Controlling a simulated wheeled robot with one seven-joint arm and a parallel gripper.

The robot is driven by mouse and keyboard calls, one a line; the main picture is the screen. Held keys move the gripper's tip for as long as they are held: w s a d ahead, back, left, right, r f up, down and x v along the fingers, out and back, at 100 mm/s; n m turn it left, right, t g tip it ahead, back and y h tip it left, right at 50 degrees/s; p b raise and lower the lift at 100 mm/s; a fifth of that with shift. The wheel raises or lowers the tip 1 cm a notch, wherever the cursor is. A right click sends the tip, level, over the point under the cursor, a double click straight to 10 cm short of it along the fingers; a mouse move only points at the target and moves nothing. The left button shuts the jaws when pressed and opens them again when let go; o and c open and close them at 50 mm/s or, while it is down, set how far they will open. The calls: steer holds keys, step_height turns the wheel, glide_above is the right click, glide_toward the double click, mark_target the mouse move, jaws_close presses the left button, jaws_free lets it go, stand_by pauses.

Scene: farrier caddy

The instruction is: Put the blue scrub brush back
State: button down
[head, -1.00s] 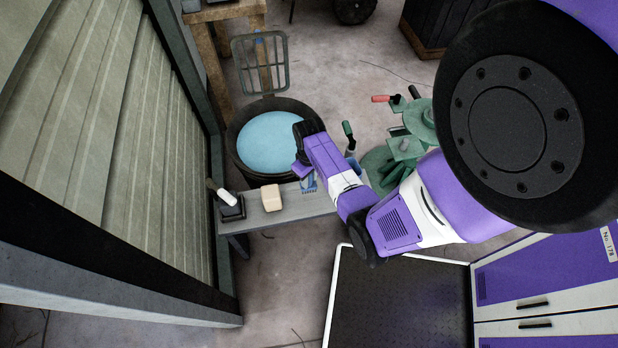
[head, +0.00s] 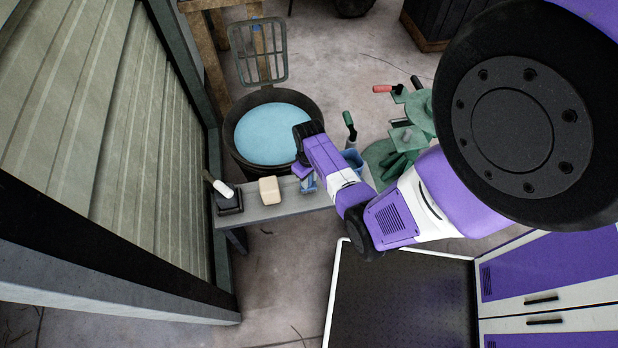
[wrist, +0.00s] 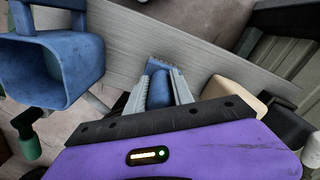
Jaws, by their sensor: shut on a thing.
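The blue scrub brush (wrist: 160,88) is between the two grey fingers of my gripper (wrist: 160,92) in the wrist view. My gripper is shut on it, over the grey bench (wrist: 115,45). In the head view, a little of the brush (head: 309,185) shows at the bench's right part, beside my purple wrist. I cannot tell whether the brush touches the bench top. A blue open holder (wrist: 55,65) with a handle is at the left in the wrist view. In the head view this holder (head: 354,158) is partly hidden behind my arm.
A beige block (head: 270,190) and a black box (head: 228,203) with a white-handled thing stand on the bench, left of my gripper. A round tub of blue water (head: 268,134) is behind the bench. A green stand with tools (head: 400,140) is to the right.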

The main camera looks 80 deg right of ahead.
steer(key=shift+f+b, duration=0.4)
steer(key=shift+f, duration=0.05)
stand_by(0.6)
steer(key=c, duration=1)
jaws_free()
steer(key=shift+r+p, duration=0.7)
steer(key=shift+r, duration=3.2)
steer(key=shift+r, duration=0.1)
steer(key=shift+r+p, duration=2.15)
steer(key=shift+p, duration=0.3)
